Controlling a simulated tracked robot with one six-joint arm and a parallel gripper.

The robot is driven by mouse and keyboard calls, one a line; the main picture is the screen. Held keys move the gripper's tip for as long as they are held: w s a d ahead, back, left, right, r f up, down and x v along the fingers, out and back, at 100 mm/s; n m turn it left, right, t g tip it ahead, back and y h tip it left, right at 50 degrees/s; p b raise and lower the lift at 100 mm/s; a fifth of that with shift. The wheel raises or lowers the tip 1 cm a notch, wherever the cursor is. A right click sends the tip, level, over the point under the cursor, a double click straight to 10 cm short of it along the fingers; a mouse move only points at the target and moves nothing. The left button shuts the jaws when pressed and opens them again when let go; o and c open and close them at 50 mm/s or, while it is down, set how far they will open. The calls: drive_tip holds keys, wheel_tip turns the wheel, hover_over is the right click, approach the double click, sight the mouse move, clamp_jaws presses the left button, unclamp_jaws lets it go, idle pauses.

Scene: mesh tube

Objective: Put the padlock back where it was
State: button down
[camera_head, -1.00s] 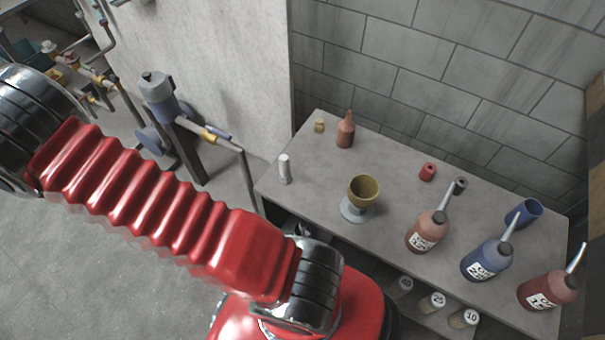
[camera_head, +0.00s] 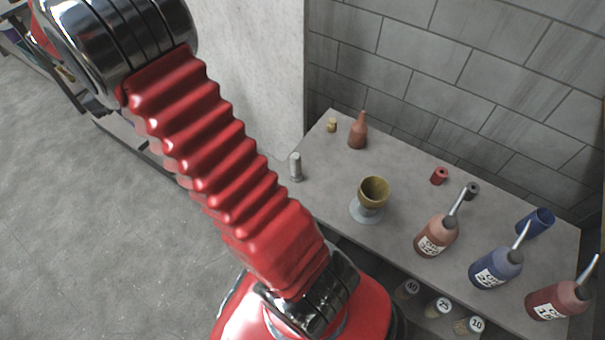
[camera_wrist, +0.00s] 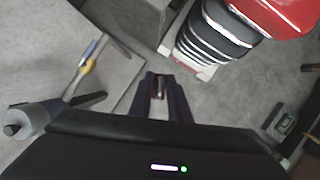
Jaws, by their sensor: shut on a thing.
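My gripper (camera_wrist: 160,84) shows in the wrist view with its two dark fingers close together. It is shut on a small reddish and dark grey thing (camera_wrist: 159,88), which I take for the padlock; its shape is too small and dim to make out fully. The thing is held above the grey floor. In the head view my red ribbed arm reaches to the upper left, and the gripper and held thing are out of that picture.
A grey table (camera_head: 400,160) stands at the right. On it are a brass piece (camera_head: 332,125), a brown bottle (camera_head: 358,132), a grey cylinder (camera_head: 296,167), a yellow cup (camera_head: 373,190) and several spouted bottles. A pipe fitting (camera_wrist: 85,66) shows left of my fingers.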

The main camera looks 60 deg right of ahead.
drive_tip(key=s+d+f, duration=0.2)
drive_tip(key=s+d, duration=0.6)
drive_tip(key=s, duration=0.2)
drive_tip(key=s+d+f, duration=0.3)
drive_tip(key=s+d, duration=0.4)
drive_tip(key=s, duration=0.3)
drive_tip(key=s+f, duration=0.2)
drive_tip(key=s, duration=0.9)
drive_tip(key=s+d+f+m, duration=0.1)
drive_tip(key=s+f, duration=0.2)
drive_tip(key=s, duration=0.9)
drive_tip(key=shift+d, duration=0.3)
drive_tip(key=shift+s, duration=0.1)
drive_tip(key=shift+f, duration=2.9)
drive_tip(key=shift+f, duration=2.05)
